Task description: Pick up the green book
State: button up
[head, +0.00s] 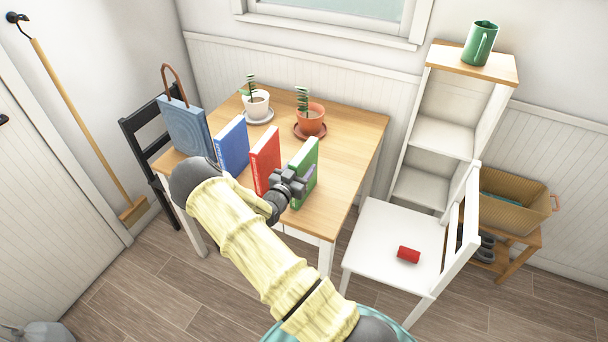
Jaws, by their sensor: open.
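The green book (306,160) stands upright on the wooden table (352,133), near its right front edge. My gripper (299,180) is at the near side of the green book, with its fingers by the book's upper part. The gripper is open. It hides part of the book, and I cannot tell whether the fingers touch it. A red book (264,157) stands to the left of the green one, and a blue book (232,144) stands further left. My arm covers the lower front of this row.
A blue bag (184,126) is at the table's left end. A white pot (257,106) and a terracotta pot (311,121) with plants stand behind the books. A white chair (385,245) holding a red object (408,254) is at the right, beside a white shelf (440,137).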

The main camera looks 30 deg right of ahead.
grip_shut()
jog(key=shift+r, duration=0.2)
notch_tip(320, 180, up, 10)
jog(key=shift+f+b, duration=0.15)
jog(key=shift+b, duration=0.55)
dwell(0.4)
